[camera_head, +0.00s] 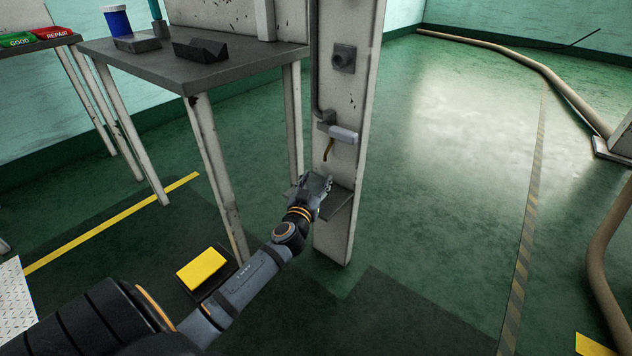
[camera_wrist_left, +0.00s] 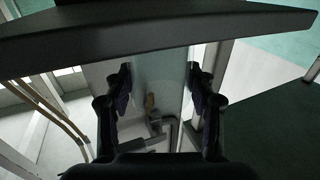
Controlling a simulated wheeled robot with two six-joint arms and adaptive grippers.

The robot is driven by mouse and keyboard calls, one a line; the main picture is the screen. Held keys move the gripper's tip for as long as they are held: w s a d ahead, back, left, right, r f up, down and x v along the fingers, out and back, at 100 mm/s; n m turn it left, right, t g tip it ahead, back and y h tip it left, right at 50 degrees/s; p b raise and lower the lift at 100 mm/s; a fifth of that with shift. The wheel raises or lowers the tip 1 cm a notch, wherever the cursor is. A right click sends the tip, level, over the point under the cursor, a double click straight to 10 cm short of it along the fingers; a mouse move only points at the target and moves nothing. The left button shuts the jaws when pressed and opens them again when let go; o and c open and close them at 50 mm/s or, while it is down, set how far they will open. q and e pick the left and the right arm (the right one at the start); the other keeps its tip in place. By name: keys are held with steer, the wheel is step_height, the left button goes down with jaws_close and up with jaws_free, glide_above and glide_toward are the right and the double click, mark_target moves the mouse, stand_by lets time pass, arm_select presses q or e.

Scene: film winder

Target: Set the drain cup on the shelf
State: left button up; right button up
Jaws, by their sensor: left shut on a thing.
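My left gripper (camera_head: 314,186) is beside the white post, at the small grey shelf (camera_head: 339,203) fixed low on it. In the left wrist view my left gripper's two dark fingers (camera_wrist_left: 160,95) are shut on a clear, pale drain cup (camera_wrist_left: 155,65), which is hard to make out. In that view the shelf (camera_wrist_left: 150,28) crosses the top as a dark slab, close to the cup. I cannot tell whether cup and shelf touch. A curved brass spout (camera_head: 328,150) hangs above the gripper on the post. My right gripper is not in view.
A grey metal table (camera_head: 185,72) with a blue jar (camera_head: 117,20) and dark blocks stands left of the post. A grey-white handle (camera_head: 343,134) sticks out above the shelf. A yellow-topped box (camera_head: 202,268) is near my left arm. Open green floor lies right.

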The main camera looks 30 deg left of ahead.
arm_select(q)
steer(key=shift+f+b, duration=0.4)
steer(key=shift+b, duration=0.05)
stand_by(0.3)
steer(key=o, duration=1.6)
steer(key=b+v, duration=0.2)
steer(key=v, duration=0.9)
stand_by(0.6)
stand_by(0.4)
